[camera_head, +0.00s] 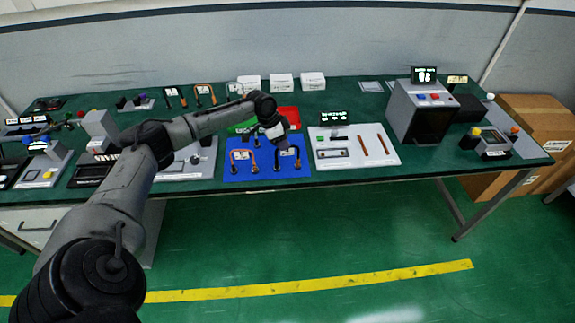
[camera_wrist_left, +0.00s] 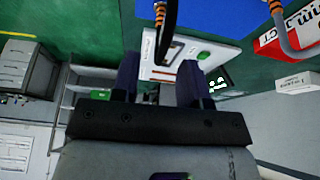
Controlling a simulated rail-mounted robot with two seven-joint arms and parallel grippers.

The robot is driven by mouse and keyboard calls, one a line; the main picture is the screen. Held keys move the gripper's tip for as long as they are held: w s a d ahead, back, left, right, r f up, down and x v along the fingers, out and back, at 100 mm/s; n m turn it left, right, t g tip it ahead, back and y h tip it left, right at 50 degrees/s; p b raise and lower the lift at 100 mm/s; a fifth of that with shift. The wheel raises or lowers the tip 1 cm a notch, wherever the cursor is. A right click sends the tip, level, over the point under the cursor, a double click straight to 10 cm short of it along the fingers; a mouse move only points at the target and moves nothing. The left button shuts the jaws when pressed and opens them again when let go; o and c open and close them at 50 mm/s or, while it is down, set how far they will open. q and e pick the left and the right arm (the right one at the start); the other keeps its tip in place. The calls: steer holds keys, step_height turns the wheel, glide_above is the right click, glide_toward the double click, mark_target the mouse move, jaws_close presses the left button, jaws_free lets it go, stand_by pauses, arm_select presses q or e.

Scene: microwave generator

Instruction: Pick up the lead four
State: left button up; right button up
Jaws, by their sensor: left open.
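On the blue mat (camera_head: 265,174) lie an orange-looped lead (camera_head: 232,160) at left and a dark-looped lead (camera_head: 299,161) at right. My left gripper (camera_head: 281,143) is above the right part of the mat, close to the dark lead. In the left wrist view the gripper (camera_wrist_left: 158,78) is open, with nothing clearly held. A black cable end with orange bands (camera_wrist_left: 161,20) shows just beyond its fingers. My right gripper is not in view.
Right of the mat is a white tray (camera_head: 335,140) with copper bars. More leads (camera_head: 205,95) and white boxes (camera_head: 281,82) line the back. A grey microwave unit (camera_head: 420,110) stands at right.

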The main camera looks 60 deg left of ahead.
mark_target(289, 152)
arm_select(q)
steer(key=shift+b+x, duration=0.3)
steer(key=shift+x, duration=2.75)
steer(key=shift+c, duration=0.4)
jaws_close()
